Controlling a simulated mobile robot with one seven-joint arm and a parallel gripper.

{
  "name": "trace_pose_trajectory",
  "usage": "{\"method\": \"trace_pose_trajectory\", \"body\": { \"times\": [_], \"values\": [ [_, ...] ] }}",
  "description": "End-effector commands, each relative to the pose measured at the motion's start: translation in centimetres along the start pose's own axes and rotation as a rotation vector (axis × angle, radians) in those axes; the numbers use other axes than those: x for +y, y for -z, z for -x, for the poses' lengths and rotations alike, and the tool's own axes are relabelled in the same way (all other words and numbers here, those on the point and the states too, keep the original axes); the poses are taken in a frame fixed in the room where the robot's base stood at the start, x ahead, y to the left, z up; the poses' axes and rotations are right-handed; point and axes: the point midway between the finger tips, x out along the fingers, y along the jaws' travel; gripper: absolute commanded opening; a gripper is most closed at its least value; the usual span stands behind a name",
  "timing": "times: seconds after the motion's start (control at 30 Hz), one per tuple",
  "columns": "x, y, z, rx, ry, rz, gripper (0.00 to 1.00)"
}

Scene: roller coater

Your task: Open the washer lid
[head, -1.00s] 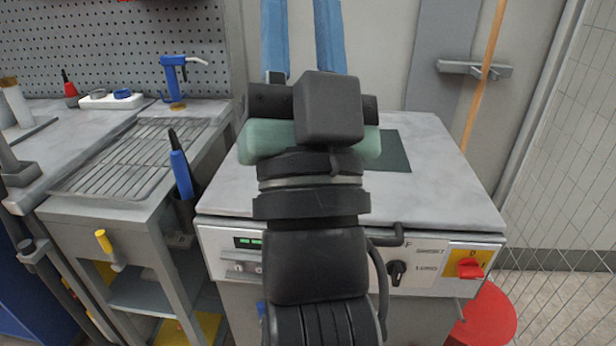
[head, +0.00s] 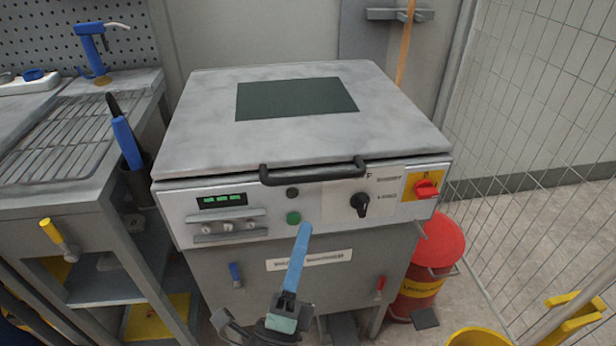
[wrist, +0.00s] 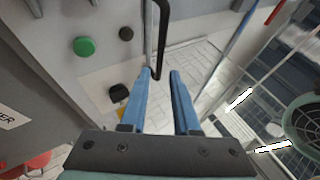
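The washer is a grey box with a marbled grey lid (head: 200,110) lying flat and closed on top, with a dark panel set into it. A black bar handle (head: 312,175) runs along the lid's front edge. My gripper (head: 305,228) is in front of the washer, below the handle, its blue fingers pointing up. In the wrist view, the two blue fingers of my gripper (wrist: 162,72) are apart with nothing clearly between them. The black handle (wrist: 162,35) shows just beyond the fingertips there; whether it touches them I cannot tell.
The front panel holds a green button (head: 293,218), a black knob (head: 360,204) and a red switch (head: 426,189). A red bin (head: 430,245) stands at the right, before a wire fence (head: 540,130). A workbench with a rack (head: 60,140) adjoins at left.

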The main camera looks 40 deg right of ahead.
Motion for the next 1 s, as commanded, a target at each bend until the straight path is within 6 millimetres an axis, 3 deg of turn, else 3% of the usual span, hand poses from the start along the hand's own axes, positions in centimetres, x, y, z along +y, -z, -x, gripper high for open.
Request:
{"method": "trace_pose_trajectory", "body": {
  "times": [0.3, 0.5, 0.93, 1.0],
  "values": [
    [-0.1, -0.1, -6.8, 0.002, 0.004, -0.001, 0.3],
    [-0.1, -0.1, -9.6, -0.001, 0.002, 0.001, 0.3],
    [-0.1, -0.1, -10.6, -0.003, 0.001, 0.002, 0.3],
    [-0.1, -0.1, -10.6, -0.003, 0.001, 0.002, 0.19]
  ]
}}
